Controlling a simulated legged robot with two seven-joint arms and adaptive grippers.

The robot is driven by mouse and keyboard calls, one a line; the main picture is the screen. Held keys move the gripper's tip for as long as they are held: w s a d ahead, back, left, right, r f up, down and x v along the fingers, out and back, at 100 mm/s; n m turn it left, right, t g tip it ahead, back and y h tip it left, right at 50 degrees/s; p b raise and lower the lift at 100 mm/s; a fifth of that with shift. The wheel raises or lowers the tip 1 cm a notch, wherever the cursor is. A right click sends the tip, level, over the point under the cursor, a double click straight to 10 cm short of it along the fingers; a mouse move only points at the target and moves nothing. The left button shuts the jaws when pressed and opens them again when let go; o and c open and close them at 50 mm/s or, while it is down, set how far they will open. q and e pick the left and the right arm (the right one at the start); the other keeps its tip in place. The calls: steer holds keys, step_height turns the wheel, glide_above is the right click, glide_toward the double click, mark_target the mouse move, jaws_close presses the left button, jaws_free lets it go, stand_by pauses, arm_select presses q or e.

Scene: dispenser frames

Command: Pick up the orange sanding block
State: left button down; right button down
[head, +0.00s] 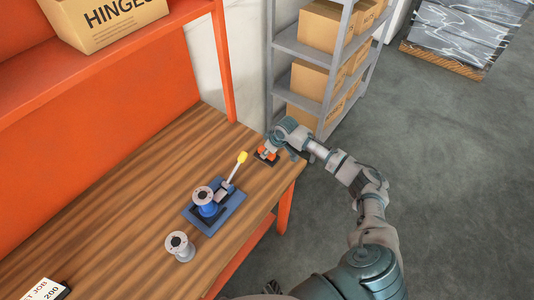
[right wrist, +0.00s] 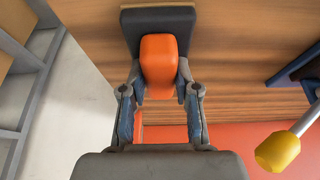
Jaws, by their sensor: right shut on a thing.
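The orange sanding block (head: 262,155) is near the right end of the wooden workbench (head: 130,190). In the right wrist view the orange grip (right wrist: 159,60) sits on a dark flat base (right wrist: 158,20). My right gripper (head: 268,150) is over the block. In the right wrist view its two fingers (right wrist: 160,92) are closed on the sides of the orange grip. I cannot tell whether the base is clear of the bench. My left gripper is not in view.
A blue fixture (head: 228,212) with a yellow-tipped lever (head: 242,158) and a spool (head: 203,196) stands left of the block. Another spool (head: 180,246) stands nearer. A grey shelf (head: 312,82) with boxes is beyond the bench end.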

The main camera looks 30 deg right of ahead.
steer(key=shift+d+r, duration=0.25)
steer(key=shift+r, duration=0.25)
step_height(320, 180, up, 2)
steer(key=shift+d+r, duration=0.1)
steer(key=shift+r, duration=0.1)
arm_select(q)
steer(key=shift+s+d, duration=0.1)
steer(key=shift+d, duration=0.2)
arm_select(e)
steer(key=s+r, duration=0.1)
steer(key=s, duration=1.5)
steer(key=shift+r, duration=0.2)
